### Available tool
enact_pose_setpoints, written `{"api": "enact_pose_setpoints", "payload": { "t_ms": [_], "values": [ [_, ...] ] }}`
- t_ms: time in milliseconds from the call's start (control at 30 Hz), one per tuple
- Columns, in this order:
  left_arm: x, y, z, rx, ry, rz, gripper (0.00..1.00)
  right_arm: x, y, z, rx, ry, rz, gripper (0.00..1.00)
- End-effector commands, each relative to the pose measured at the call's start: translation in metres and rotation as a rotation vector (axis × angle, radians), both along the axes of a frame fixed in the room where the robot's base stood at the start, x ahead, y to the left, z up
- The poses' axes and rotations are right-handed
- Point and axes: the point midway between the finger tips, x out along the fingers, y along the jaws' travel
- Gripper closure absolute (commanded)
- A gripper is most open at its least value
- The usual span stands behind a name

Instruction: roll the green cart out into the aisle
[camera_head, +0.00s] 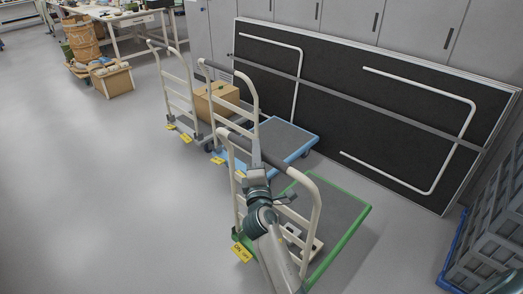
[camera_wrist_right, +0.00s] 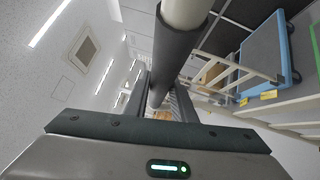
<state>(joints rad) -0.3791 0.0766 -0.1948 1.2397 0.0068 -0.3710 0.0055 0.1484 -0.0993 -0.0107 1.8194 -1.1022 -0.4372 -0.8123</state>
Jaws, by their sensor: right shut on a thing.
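The green cart (camera_head: 354,225) has a grey deck with a green rim and stands at the lower right of the head view. Its cream push handle (camera_head: 316,215) rises at the left end, with a dark grey grip sleeve on top. My right gripper (camera_head: 256,163) is shut on that sleeve; my arm hides part of the handle and deck. In the right wrist view the dark sleeve (camera_wrist_right: 172,52) runs between my fingers. A yellow tag (camera_head: 241,252) is at the cart's near left corner. My left gripper is not in view.
A blue-rimmed cart (camera_head: 290,137) stands just behind the green one, and another cart (camera_head: 177,90) beyond it, near a cardboard box (camera_head: 217,100). A black folded table (camera_head: 340,92) leans on grey cabinets. Grey crates (camera_head: 490,240) stand at right. Open floor (camera_head: 100,200) lies left.

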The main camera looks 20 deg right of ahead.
Motion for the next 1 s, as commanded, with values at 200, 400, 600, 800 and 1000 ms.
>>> {"api": "enact_pose_setpoints", "payload": {
  "t_ms": [200,400,600,800,1000],
  "values": [
    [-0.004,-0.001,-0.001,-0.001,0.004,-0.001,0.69,0.0,-0.001,-0.001,0.001,0.002,-0.002,1.0],
    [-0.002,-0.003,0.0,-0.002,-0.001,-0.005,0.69,0.0,-0.001,-0.001,0.001,0.001,-0.002,0.58],
    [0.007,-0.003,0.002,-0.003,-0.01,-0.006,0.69,0.0,0.0,0.0,0.0,0.001,-0.001,0.58],
    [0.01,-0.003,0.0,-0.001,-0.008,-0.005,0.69,-0.007,0.003,-0.002,0.0,0.001,0.0,0.58],
    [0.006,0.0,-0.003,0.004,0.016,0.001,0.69,-0.029,0.011,-0.007,0.002,0.002,0.0,0.58]
  ]
}}
